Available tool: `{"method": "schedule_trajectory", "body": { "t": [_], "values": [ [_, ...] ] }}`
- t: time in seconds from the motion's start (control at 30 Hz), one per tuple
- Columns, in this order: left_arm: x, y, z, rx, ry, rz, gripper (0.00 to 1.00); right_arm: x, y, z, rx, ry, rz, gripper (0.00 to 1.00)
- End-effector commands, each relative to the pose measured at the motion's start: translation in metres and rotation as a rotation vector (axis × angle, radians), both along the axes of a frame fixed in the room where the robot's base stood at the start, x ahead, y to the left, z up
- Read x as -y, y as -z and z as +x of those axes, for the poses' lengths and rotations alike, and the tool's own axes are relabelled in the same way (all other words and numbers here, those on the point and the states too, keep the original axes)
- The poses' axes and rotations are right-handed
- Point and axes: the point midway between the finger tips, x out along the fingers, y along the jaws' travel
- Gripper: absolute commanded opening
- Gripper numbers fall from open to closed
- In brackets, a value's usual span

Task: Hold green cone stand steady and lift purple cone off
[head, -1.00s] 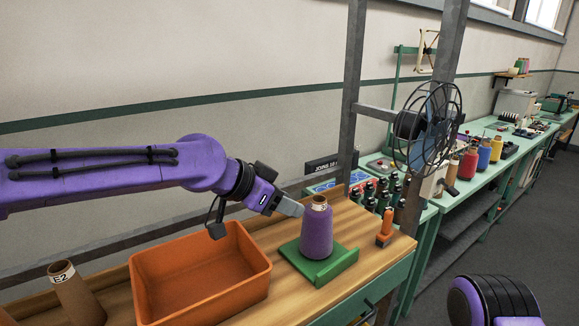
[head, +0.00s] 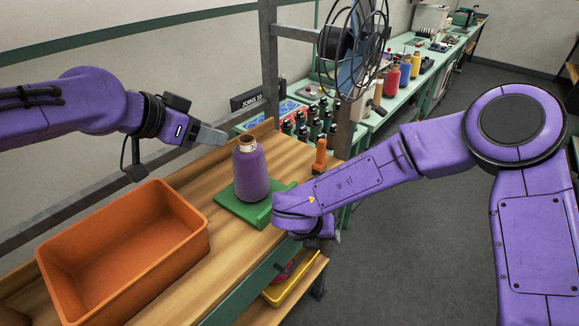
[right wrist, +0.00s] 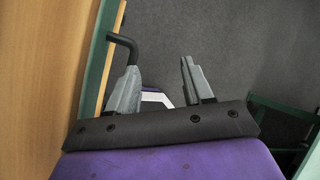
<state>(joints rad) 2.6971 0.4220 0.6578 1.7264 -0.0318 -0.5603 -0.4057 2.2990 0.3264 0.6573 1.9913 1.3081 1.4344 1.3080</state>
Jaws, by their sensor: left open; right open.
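The purple cone (head: 251,176) stands upright on the green cone stand (head: 229,209) on the wooden bench, its bare brown top showing. My left gripper (head: 211,136) is open and empty, just left of and above the cone's top, apart from it. My right arm reaches in from the right, and its wrist is by the stand's right side at the bench front. The fingers of my right gripper (right wrist: 160,78) are hidden in the head view. In the right wrist view they are open and empty over the floor, beside the bench edge. Neither cone nor stand shows there.
An orange bin (head: 125,250) stands left of the stand. An orange-handled tool (head: 319,157) and several dark bottles stand behind it. A grey frame post (head: 270,70) rises at the back. A dark handle (right wrist: 124,45) sticks out from the bench front. A yellow tray (head: 292,280) sits below.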

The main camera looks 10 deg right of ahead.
Motion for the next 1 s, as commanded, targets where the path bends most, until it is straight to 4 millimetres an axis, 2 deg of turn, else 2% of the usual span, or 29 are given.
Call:
{"method": "schedule_trajectory", "body": {
  "t": [0.03,0.1,0.2,0.3,0.4,0.47,0.57,0.8,1.0],
  "values": [
    [0.000,-0.001,0.000,0.001,0.000,-0.001,0.43,-0.017,-0.031,0.008,0.062,0.164,0.103,0.51],
    [0.000,-0.001,0.000,0.001,-0.001,0.000,0.43,-0.039,-0.070,0.017,0.129,0.354,0.234,0.51],
    [0.000,-0.001,0.000,0.001,-0.001,0.000,0.43,-0.055,-0.114,0.044,0.236,0.431,0.354,0.51],
    [-0.001,-0.001,0.000,0.001,-0.001,0.000,0.43,-0.060,-0.144,0.066,0.323,0.431,0.420,0.51],
    [-0.001,0.000,0.000,0.001,-0.001,0.000,0.43,-0.062,-0.160,0.078,0.369,0.423,0.450,0.51],
    [-0.001,0.000,0.000,0.000,-0.001,-0.001,0.43,-0.062,-0.162,0.082,0.381,0.420,0.458,0.51],
    [-0.001,0.000,0.000,0.000,-0.001,-0.001,0.43,-0.061,-0.154,0.087,0.385,0.419,0.458,0.51],
    [-0.001,-0.001,0.000,0.001,-0.001,0.000,0.43,-0.053,-0.107,0.107,0.382,0.418,0.455,0.51],
    [-0.001,-0.001,0.000,0.001,-0.001,0.000,0.43,-0.047,-0.078,0.120,0.383,0.416,0.455,0.51]
  ]
}}
